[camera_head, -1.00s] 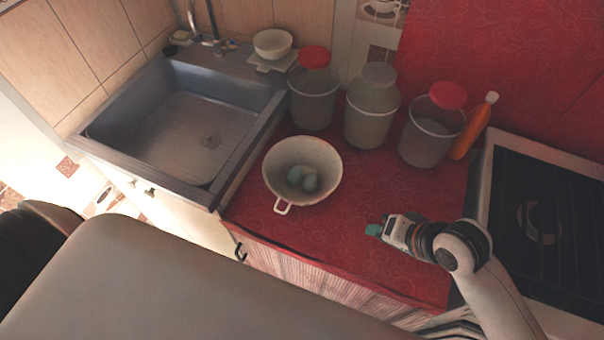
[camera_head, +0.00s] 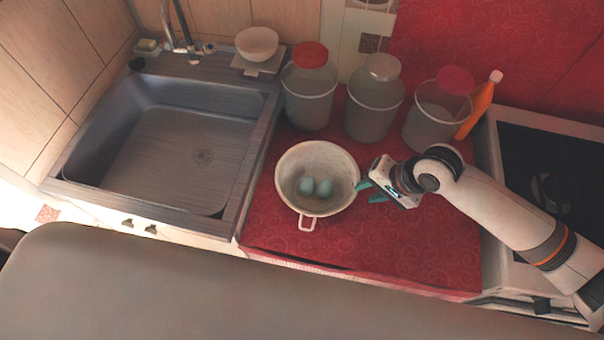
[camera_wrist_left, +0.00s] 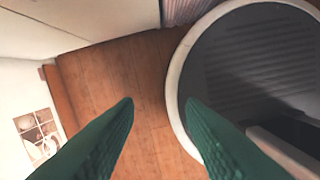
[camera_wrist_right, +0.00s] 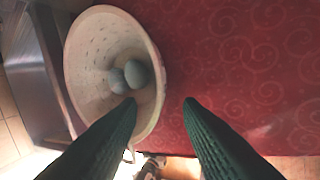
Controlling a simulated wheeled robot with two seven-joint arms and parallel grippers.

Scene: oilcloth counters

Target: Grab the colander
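The colander (camera_head: 343,164) is a pale, round bowl with small holes and a loop handle at its front. It stands on the red counter and holds two pale blue-green egg-like objects (camera_head: 316,187). My right gripper (camera_head: 366,191) is open at the colander's right rim, with its green fingers apart. In the right wrist view the colander (camera_wrist_right: 88,55) is at the left, and the left fingertip overlaps its rim; I cannot tell whether they touch. My left gripper (camera_wrist_left: 159,103) is open and empty above the floor, out of the head view.
A metal sink (camera_head: 150,150) is left of the colander. Several jars, one with a red lid (camera_head: 310,55), and an orange bottle (camera_head: 476,108) stand behind it. A stove (camera_head: 550,170) is at the right. The red counter (camera_head: 400,245) is clear in front.

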